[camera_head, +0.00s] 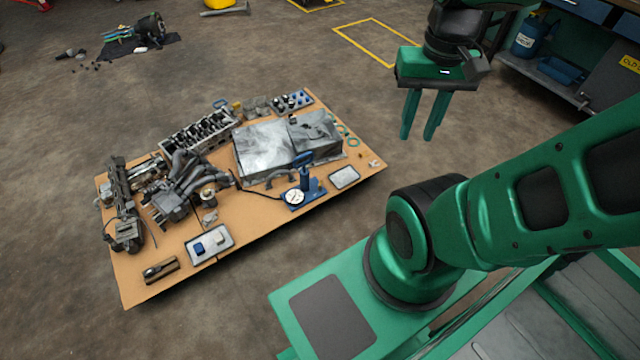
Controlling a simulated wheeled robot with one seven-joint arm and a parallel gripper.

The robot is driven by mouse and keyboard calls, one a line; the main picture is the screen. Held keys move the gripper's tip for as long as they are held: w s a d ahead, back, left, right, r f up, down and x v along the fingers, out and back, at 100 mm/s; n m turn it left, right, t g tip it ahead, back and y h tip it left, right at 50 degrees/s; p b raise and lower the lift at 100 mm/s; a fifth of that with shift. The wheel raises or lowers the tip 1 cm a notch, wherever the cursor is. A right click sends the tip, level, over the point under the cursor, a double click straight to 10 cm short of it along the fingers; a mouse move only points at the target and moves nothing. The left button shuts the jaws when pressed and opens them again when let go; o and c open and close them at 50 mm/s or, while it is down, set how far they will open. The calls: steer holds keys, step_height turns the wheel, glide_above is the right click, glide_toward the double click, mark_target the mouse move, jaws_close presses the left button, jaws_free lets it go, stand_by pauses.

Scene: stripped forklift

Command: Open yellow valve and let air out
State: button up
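My gripper (417,137) hangs fingers down at the upper right, above the bare floor and beyond the right edge of the board. Its two green fingers are apart with nothing between them. I cannot make out a yellow valve for certain. A blue device with a round white gauge (294,197) stands on the board near its front right, well below and left of my gripper in the picture. A small yellow item (238,104) lies at the back of the board, too small to identify.
A tan board (240,222) holds an engine block (200,132), a grey metal housing (265,150), manifold parts and small trays. A workbench with a blue jug (528,37) stands at the upper right. Tools lie on a dark cloth (165,43) at upper left. Floor between is clear.

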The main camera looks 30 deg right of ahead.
steer(key=w+d+f+h, duration=0.15)
steer(key=w+d, duration=0.35)
steer(key=w, duration=0.8)
steer(key=m+t+h, duration=0.1)
steer(key=t+h, duration=0.1)
glide_above(320, 183)
steer(key=s+d, duration=0.1)
steer(key=s, duration=0.1)
step_height(320, 183, down, 42)
steer(key=s+a+f+m+t, duration=0.1)
steer(key=a+f, duration=0.1)
steer(key=f, duration=0.9)
steer(key=s+a+f, duration=0.1)
steer(key=a+f, duration=0.1)
steer(key=f, duration=0.9)
steer(key=shift+y, duration=0.25)
steer(key=x, duration=1.1)
steer(key=shift+w+a+r, duration=0.1)
steer(key=shift+w+a, duration=0.05)
steer(key=shift+w, duration=0.15)
jaws_close()
